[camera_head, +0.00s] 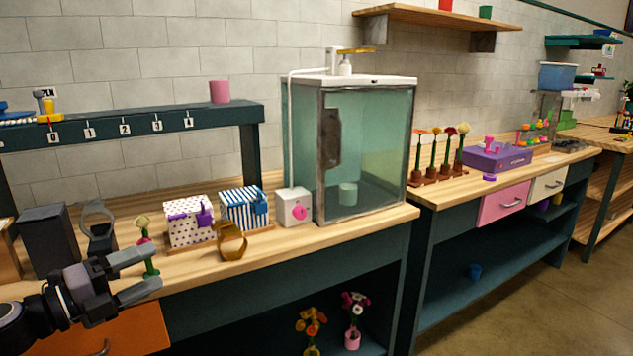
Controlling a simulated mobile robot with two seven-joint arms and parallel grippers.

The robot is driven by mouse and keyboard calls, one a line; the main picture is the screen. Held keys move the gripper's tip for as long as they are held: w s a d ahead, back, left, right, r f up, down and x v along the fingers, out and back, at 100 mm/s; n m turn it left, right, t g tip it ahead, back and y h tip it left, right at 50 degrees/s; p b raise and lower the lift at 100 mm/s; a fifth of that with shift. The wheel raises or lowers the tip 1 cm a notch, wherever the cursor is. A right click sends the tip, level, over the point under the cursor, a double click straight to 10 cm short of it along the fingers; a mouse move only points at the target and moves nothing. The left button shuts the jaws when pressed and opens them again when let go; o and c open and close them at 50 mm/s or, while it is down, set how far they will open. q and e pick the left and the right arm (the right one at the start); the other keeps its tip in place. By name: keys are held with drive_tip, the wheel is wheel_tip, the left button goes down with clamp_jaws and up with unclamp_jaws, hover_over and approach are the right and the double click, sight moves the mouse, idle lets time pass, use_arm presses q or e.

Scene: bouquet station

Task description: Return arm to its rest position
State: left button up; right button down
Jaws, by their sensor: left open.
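My left gripper (141,272) reaches in from the lower left, above the front edge of the wooden counter. Its two fingers point right and are spread apart, with nothing between them. A small flower with a pale bloom and green stem (144,228) stands on the counter just behind the fingers, and they partly overlap its lower part in the view. I cannot tell whether the fingers touch it. My right gripper is not in view.
A dotted box (188,221), a striped box (243,208) and a brown ring-shaped holder (232,241) stand right of the gripper. A dark block (46,240) stands behind it. A glass cabinet (365,150) rises further right. An orange drawer (115,334) lies below.

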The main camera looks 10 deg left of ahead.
use_arm(q)
drive_tip(key=s+d+f+n+t+y, duration=0.1)
drive_tip(key=s+d+f+n+y, duration=0.1)
drive_tip(key=f+n, duration=0.35)
drive_tip(key=s+d+f+n+y, duration=0.2)
drive_tip(key=f+n, duration=0.2)
drive_tip(key=f, duration=0.3)
drive_tip(key=s+d+f+n+g+y+p, duration=0.1)
drive_tip(key=s+d+f+n+g+y, duration=0.1)
drive_tip(key=s+d+f+n, duration=0.3)
drive_tip(key=s+d+f+n+g+y+p, duration=0.1)
drive_tip(key=s+d+f+n+g+y, duration=0.1)
drive_tip(key=s+d+f+n, duration=0.4)
drive_tip(key=s+f+n+g, duration=0.1)
drive_tip(key=s+f+n, duration=0.3)
drive_tip(key=s+f, duration=0.2)
drive_tip(key=shift+s+f+g+p, duration=0.25)
drive_tip(key=shift+s+g+p, duration=0.05)
drive_tip(key=shift+s, duration=0.3)
drive_tip(key=c, duration=0.5)
drive_tip(key=shift+a, duration=0.15)
